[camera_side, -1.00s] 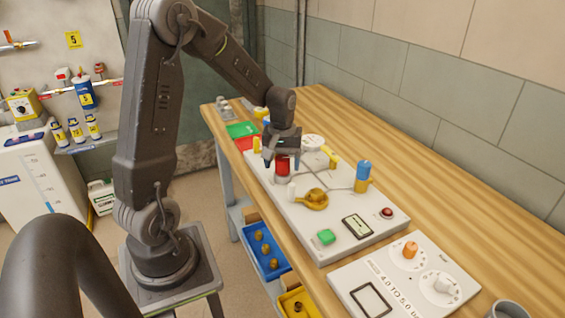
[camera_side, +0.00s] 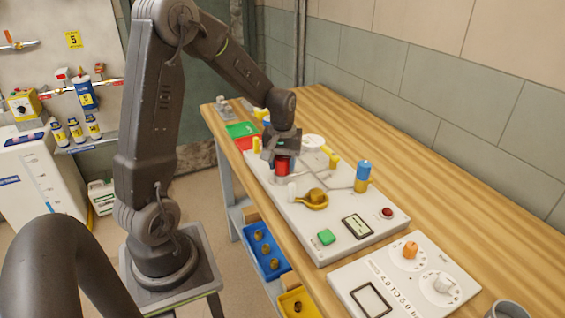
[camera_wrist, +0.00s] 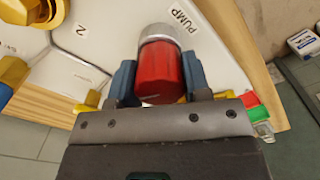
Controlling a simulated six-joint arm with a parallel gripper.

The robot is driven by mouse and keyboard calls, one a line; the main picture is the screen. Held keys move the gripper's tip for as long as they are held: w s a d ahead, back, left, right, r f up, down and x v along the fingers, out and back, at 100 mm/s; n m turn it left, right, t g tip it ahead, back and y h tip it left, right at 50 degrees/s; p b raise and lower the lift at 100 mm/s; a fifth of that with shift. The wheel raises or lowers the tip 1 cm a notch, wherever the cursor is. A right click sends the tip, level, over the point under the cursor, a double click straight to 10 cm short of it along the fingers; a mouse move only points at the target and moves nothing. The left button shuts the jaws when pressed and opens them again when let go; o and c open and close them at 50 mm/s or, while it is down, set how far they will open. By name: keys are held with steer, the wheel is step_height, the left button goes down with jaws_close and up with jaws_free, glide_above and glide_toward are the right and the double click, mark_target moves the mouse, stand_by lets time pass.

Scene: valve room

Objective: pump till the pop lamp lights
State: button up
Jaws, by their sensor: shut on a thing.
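The red pump knob (camera_side: 282,166) stands upright on the white valve panel (camera_side: 270,193). In the wrist view the red knob (camera_wrist: 160,72) sits in a grey collar beside the word PUMP. My gripper (camera_side: 283,153) is over it from above, and its blue fingers (camera_wrist: 156,82) are shut on its two sides. A dark red dome lamp (camera_side: 387,213) is at the panel's right end and looks unlit; I cannot read any label on it. A small display (camera_side: 356,226) and a green button (camera_side: 326,237) are beside it.
A second panel with knobs (camera_side: 411,250) lies at the front. Blue (camera_side: 271,272) and yellow (camera_side: 287,309) bins hang below the bench edge.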

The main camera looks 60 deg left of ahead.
mark_target(283, 157)
steer(key=m, duration=0.4)
steer(key=shift+m, duration=0.3)
steer(key=o, duration=0.9)
steer(key=shift+o, duration=0.2)
steer(key=shift+r, duration=0.15)
step_height(283, 157, up, 14)
steer(key=shift+f, duration=0.2)
